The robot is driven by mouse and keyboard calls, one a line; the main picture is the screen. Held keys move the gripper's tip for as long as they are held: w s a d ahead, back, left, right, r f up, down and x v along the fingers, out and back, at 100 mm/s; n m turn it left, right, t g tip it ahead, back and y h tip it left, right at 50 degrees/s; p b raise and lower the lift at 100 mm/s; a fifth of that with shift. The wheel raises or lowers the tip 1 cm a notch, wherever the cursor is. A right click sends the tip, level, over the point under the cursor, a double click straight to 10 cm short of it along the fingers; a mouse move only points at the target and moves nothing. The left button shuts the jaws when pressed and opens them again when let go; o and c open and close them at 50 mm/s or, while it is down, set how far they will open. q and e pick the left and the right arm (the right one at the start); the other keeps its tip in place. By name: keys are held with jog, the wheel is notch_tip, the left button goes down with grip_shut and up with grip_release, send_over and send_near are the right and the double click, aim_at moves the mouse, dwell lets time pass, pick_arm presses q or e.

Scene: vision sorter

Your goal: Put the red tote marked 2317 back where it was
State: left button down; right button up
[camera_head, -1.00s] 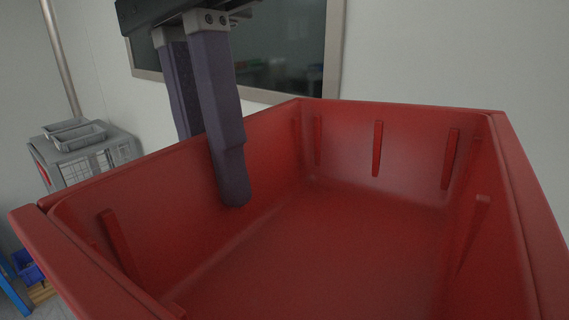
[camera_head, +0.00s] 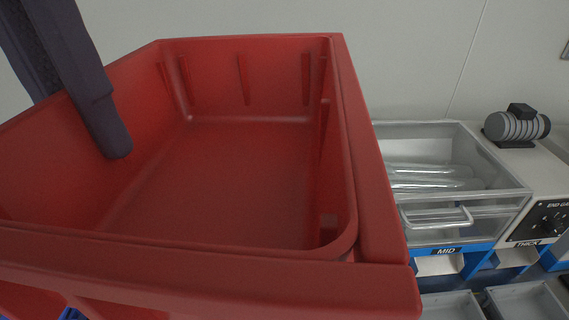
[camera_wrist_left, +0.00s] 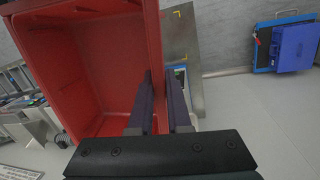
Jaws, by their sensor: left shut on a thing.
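The red tote (camera_head: 220,260) fills the left and middle of the head view and is empty as far as I can see into it. No number shows on its visible faces. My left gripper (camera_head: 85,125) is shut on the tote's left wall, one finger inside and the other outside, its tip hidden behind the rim. In the left wrist view the tote (camera_wrist_left: 75,75) is tilted in the picture, and the gripper (camera_wrist_left: 160,82) straddles its wall. My right gripper is in neither view.
A clear drawer bin (camera_head: 465,215) labelled MID stands just right of the tote. Beyond it is a pale machine (camera_head: 540,225) with a dial. Grey trays (camera_head: 525,303) lie below.

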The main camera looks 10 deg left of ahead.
pick_arm(q)
jog(key=shift+n+y, duration=0.3)
jog(key=shift+n, duration=0.6)
jog(key=f+b, duration=1.2)
jog(key=f, duration=0.5)
jog(key=f+b, duration=1.3)
jog(key=f, duration=0.5)
jog(key=w+f+b, duration=0.1)
jog(key=f+b, duration=1.1)
jog(key=f, duration=0.5)
jog(key=shift+d+f+b, duration=0.3)
jog(key=shift+f, duration=0.05)
jog(key=shift+r, duration=0.1)
jog(key=c, duration=0.9)
grip_release()
jog(key=shift+o, duration=0.2)
notch_tip(320, 180, up, 12)
jog(key=a+p, duration=0.1)
jog(key=p, duration=0.4)
jog(key=shift+w+a, duration=0.2)
jog(key=shift+a, duration=0.15)
